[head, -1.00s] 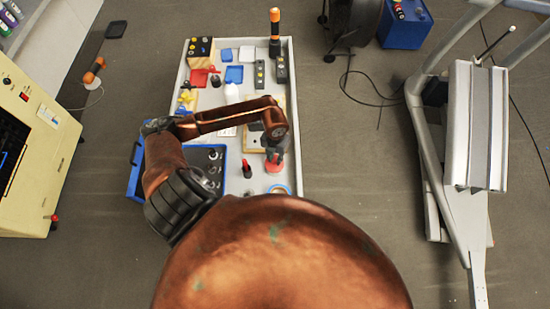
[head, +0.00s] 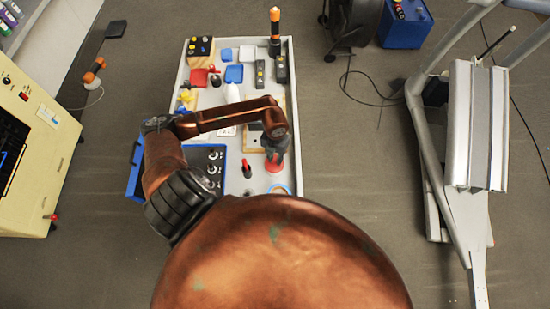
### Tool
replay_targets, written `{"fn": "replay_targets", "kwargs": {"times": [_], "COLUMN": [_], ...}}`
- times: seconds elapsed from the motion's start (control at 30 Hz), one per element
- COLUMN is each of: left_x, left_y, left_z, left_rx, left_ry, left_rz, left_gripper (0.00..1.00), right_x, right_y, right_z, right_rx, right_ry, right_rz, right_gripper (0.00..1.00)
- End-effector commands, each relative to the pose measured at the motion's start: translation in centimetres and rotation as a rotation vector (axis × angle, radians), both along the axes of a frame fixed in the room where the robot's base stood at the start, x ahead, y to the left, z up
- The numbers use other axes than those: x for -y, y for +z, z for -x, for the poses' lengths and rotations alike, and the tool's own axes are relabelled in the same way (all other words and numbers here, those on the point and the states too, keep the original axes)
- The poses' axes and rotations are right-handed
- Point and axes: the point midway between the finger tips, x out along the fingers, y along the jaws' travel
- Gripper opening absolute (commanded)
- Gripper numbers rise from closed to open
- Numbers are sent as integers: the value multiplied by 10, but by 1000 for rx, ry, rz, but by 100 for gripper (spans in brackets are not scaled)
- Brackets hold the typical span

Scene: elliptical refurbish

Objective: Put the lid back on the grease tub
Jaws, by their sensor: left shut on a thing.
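My left gripper (head: 275,155) reaches over the right side of the workbench top (head: 177,75), pointing down. It is shut on a red round piece, which looks like the grease tub's lid (head: 275,166). The gripper covers part of this lid, and I cannot tell whether it touches anything below. My right gripper is not in view.
A blue tray (head: 133,178) with dark round parts is at the left, partly under my arm. A red-and-black upright thing (head: 247,168) stands left of the gripper. Small bins, a white bottle (head: 233,92) and an orange-topped tool (head: 275,30) are farther back.

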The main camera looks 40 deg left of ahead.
Motion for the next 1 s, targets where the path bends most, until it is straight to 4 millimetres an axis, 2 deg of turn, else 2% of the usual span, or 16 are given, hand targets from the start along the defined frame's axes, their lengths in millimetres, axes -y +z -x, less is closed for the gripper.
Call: {"fn": "replay_targets", "kwargs": {"times": [0.03, 0.07, 0.33, 0.53, 0.8, 1.0], "left_x": [0, 0, 0, 0, 0, 0], "left_y": [0, 0, 0, 0, 0, 0], "left_z": [0, 0, 0, 0, 0, 0], "left_rx": [0, 0, -1, -1, -1, -1], "left_ry": [0, 0, 0, 0, 0, 0], "left_rz": [0, 0, 0, 0, 0, 0], "left_gripper": [1, 18, 37, 38, 55, 55], "right_x": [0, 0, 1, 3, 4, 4], "right_y": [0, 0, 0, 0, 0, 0], "right_z": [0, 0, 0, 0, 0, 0], "right_rx": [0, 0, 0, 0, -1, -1], "right_ry": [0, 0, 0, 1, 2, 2], "right_rz": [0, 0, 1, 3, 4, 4], "right_gripper": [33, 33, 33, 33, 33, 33]}}
